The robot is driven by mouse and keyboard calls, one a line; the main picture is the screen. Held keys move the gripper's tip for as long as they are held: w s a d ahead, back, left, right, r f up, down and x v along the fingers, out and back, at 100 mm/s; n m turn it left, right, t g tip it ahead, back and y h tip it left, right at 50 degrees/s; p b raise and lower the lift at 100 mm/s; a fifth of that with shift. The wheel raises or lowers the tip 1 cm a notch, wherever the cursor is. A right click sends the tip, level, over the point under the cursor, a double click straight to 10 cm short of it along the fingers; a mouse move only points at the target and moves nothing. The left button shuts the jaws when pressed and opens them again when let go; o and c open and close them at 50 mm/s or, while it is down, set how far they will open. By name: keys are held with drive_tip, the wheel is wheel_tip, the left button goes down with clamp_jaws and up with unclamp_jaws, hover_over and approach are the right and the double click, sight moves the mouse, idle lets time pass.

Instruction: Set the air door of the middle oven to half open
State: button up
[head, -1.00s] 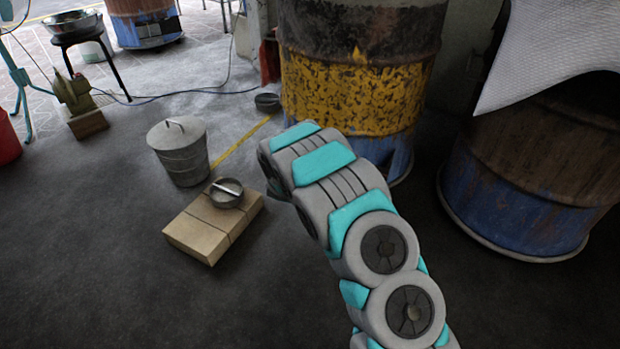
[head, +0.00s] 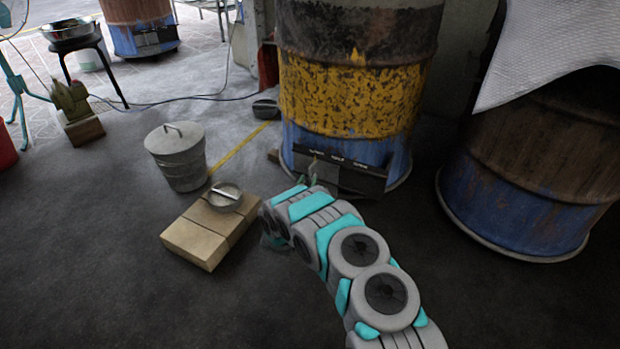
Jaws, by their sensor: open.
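The middle oven (head: 350,105) is an upright barrel, rusty on top, worn yellow in the middle and blue at the base. Its air door is at a dark panel (head: 350,177) low on the blue front, with three small white labels along the top, too small to read. My gripper (head: 311,170) shows only in small part beyond my arm, at the panel's left end. It is open. I cannot tell whether it touches the panel. The air door's exact position cannot be made out, and my arm hides the area just below.
A cardboard box (head: 194,243) with a round metal dish (head: 225,199) on it stands left of my arm, beside a lidded metal bin (head: 180,165). Another barrel (head: 535,175), partly under a silvery sheet (head: 550,45), stands at right. Dark floor is clear at front left.

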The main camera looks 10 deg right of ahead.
sight(310, 177)
drive_tip(key=shift+x, duration=1.8)
drive_tip(key=shift+c, duration=0.2)
clamp_jaws()
